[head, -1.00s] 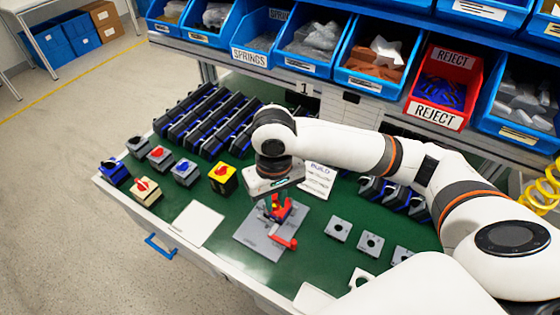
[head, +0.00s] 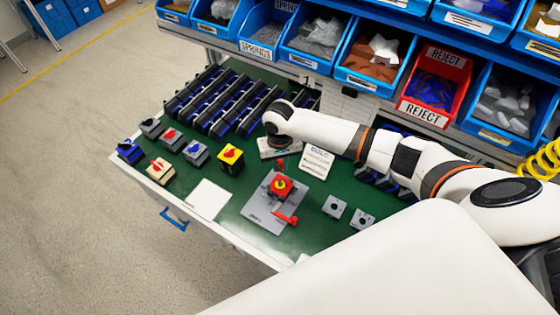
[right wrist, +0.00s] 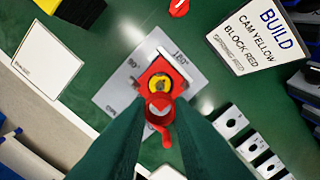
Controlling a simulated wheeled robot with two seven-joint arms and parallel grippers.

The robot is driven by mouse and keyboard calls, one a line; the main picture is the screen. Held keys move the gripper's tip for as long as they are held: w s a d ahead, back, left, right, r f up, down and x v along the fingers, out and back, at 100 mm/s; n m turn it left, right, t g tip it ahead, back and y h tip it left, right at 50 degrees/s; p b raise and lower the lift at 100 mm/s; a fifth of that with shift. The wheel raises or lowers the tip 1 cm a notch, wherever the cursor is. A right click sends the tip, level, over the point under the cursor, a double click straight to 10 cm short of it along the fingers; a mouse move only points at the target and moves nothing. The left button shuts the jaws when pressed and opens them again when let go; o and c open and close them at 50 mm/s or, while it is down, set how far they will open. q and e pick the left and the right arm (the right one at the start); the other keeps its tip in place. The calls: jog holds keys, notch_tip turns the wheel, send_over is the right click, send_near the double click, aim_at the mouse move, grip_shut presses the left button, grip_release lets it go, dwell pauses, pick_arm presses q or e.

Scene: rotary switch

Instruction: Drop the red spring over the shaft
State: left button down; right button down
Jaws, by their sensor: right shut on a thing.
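The red switch block (head: 280,188) stands on a grey base plate (head: 262,210) on the green mat. In the right wrist view the block (right wrist: 147,77) holds a yellow cam (right wrist: 160,84) with a dark centre, where the shaft sits. My right gripper (right wrist: 160,110) is shut on a small red piece (right wrist: 160,108), seemingly the red spring, close to the cam in that view. Its height above the shaft cannot be told. In the head view the right gripper's pale body (head: 279,149) shows, but its fingers are hard to make out. My left gripper is not in view.
A red lever (head: 287,218) lies at the plate's front. A red knob (right wrist: 178,8) lies beyond the plate. A build card (head: 317,162), a blank white sheet (head: 209,199), a yellow switch (head: 231,158) and grey blocks (head: 335,207) surround it. Bins (head: 311,44) line the back.

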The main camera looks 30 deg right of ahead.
aim_at(280, 180)
jog(key=shift+r+p, duration=0.15)
jog(key=shift+p, duration=0.35)
jog(key=shift+s+f, duration=0.1)
jog(key=shift+f, duration=0.1)
jog(key=shift+f+b, duration=0.5)
jog(key=shift+f, duration=0.4)
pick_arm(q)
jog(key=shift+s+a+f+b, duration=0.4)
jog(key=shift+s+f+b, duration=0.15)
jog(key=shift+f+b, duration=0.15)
pick_arm(e)
jog(key=shift+f, duration=1.45)
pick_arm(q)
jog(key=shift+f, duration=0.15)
pick_arm(e)
jog(key=shift+f, duration=0.25)
jog(key=shift+f+b, duration=0.55)
jog(key=shift+f, duration=0.35)
jog(key=c, duration=1.2)
grip_release()
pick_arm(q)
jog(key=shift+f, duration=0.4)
pick_arm(e)
jog(key=shift+r, duration=0.15)
